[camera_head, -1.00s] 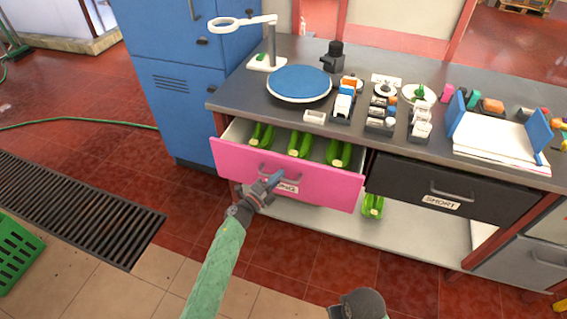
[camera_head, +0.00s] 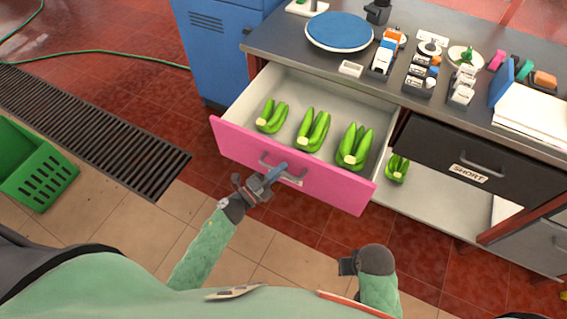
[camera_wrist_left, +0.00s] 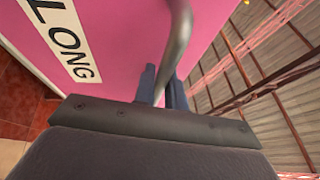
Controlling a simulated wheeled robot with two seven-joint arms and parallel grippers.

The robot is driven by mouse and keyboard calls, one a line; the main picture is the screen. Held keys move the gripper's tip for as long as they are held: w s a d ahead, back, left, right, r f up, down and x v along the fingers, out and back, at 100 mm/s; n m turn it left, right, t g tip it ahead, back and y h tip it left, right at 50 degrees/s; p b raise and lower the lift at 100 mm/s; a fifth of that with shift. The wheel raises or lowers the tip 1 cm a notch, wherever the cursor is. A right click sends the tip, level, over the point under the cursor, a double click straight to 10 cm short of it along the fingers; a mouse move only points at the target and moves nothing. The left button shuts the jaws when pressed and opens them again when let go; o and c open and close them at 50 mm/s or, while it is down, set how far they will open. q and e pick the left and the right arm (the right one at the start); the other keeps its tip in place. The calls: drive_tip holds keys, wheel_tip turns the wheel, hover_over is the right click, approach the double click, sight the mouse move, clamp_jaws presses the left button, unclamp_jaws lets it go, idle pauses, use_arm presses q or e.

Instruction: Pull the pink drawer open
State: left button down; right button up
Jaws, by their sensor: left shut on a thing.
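The pink drawer (camera_head: 335,186) stands well out from the workbench in the head view, its inside showing. Several green stem bunches (camera_head: 313,130) lie in it in a row. My left gripper (camera_head: 276,172) is at the drawer's front and shut on its grey bar handle (camera_head: 268,163). In the left wrist view, the handle (camera_wrist_left: 178,45) runs between the two fingers (camera_wrist_left: 162,88), beside a label reading "LONG" (camera_wrist_left: 65,40) on the pink front. My right arm shows at the bottom of the head view; its fingertips are not clear.
The black drawer labelled "SHORT" (camera_head: 480,155) is closed, right of the pink one. Another green bunch (camera_head: 397,168) lies on the lower shelf. A blue turntable (camera_head: 339,31) and small holders stand on the worktop. A green crate (camera_head: 38,165) and a floor grate (camera_head: 90,135) are at left.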

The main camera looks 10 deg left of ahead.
use_arm(q)
drive_tip(key=shift+s, duration=0.1)
use_arm(e)
drive_tip(key=shift+w+r, duration=0.1)
drive_tip(key=shift+r, duration=0.2)
use_arm(q)
drive_tip(key=c, duration=1.5)
unclamp_jaws()
drive_tip(key=shift+o, duration=0.2)
use_arm(e)
drive_tip(key=shift+a+f, duration=0.1)
drive_tip(key=shift+f, duration=0.15)
use_arm(q)
drive_tip(key=shift+a, duration=0.1)
